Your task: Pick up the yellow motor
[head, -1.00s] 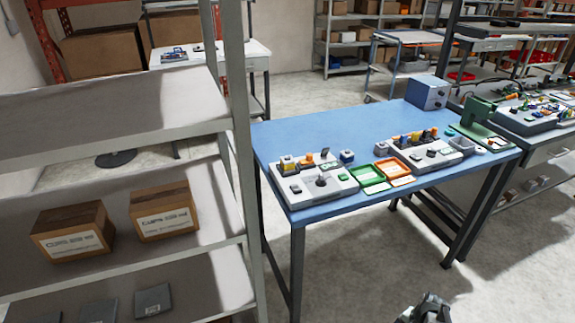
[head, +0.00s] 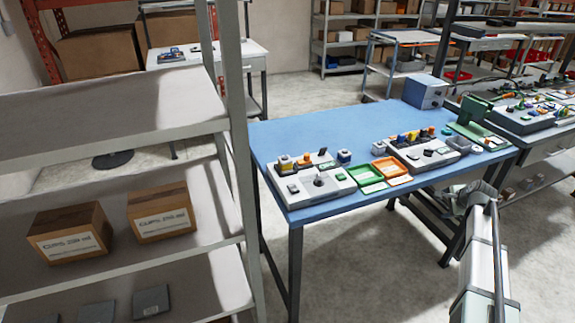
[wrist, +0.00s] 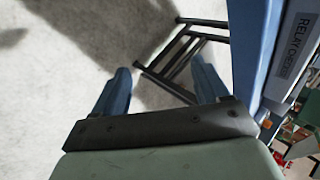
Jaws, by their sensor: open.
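A small yellow part (head: 285,163), perhaps the yellow motor, stands on the left grey station (head: 335,188) on the blue table. Other small yellow and orange parts (head: 412,138) stand on the right grey station (head: 443,159), and I cannot tell which of these parts are motors. In the wrist view my gripper (wrist: 160,73) is open and empty, its two blue fingers apart over the grey floor. In the head view my arm is raised at the lower right, in front of the table's near edge, away from the yellow parts.
A green tray (head: 352,174) and an orange tray (head: 377,165) lie between the stations. The blue table (head: 310,130) is clear at the back left. A blue box (head: 425,91) stands at its far corner. A shelf with cartons (head: 70,232) fills the left.

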